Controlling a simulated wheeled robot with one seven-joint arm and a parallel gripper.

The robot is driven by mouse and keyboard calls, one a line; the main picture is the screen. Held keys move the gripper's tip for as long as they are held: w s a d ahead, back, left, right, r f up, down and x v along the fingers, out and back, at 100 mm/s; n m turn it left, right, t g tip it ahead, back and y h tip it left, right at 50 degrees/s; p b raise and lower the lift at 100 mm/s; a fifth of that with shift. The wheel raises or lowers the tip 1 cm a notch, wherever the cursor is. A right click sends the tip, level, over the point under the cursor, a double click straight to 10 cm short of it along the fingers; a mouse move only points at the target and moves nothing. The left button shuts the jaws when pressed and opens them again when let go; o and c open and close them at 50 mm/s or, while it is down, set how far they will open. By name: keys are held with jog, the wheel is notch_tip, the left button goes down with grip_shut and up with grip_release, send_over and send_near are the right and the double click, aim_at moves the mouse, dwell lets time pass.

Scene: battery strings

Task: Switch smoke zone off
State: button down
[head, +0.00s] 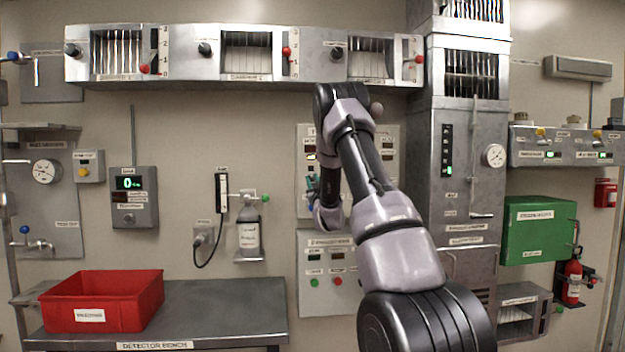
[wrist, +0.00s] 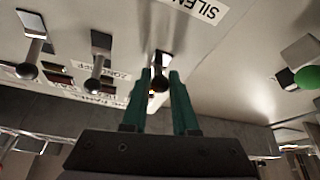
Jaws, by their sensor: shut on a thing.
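In the head view, my gripper (head: 324,214) is at the pale wall panel (head: 390,180), and my arm hides much of that panel. In the wrist view, my gripper (wrist: 160,82) has its two green fingers around a switch lever (wrist: 158,84) with a dark ball end, and is shut on it. Two similar levers stand to its left, a middle lever (wrist: 96,78) and a far-left lever (wrist: 30,62). A label starting "SILEN" (wrist: 196,10) is above the held lever.
A green knob (wrist: 306,77) stands out at the wrist view's right. A grey cabinet (head: 460,150) is right of my arm. A red bin (head: 105,300) sits on the detector bench (head: 215,310) at the left.

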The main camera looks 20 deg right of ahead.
jog(key=shift+f+t, duration=0.15)
jog(key=shift+t, duration=0.15)
dwell(0.4)
jog(key=c, duration=0.7)
grip_release()
jog(key=shift+w, duration=0.1)
jog(key=v, duration=1)
jog(key=shift+s+f, duration=0.2)
jog(key=shift+s, duration=0.15)
